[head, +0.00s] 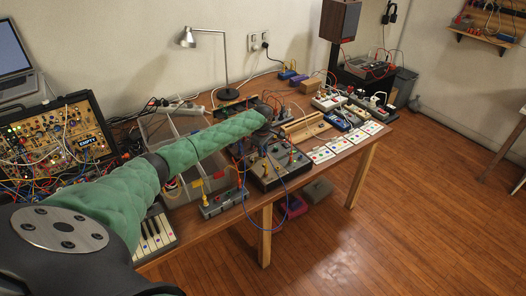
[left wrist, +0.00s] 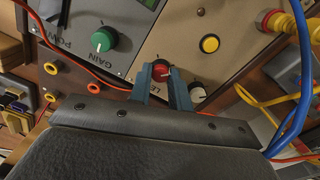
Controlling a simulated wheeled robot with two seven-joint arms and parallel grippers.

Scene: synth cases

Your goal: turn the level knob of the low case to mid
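In the left wrist view, the red level knob (left wrist: 160,71) sits on a beige panel of the low case (left wrist: 175,38), with a partly covered label starting "LE" beside it. My left gripper (left wrist: 161,77) has one blue-grey finger on each side of this knob, close against it, and appears shut on it. I cannot tell the pointer's setting. In the head view, my green-sleeved left arm reaches over the table, and its gripper end (head: 268,117) is small and dark among the equipment. My right gripper is in neither view.
Blue, yellow and red cables run close by. A desk lamp (head: 225,60) stands behind my arm.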

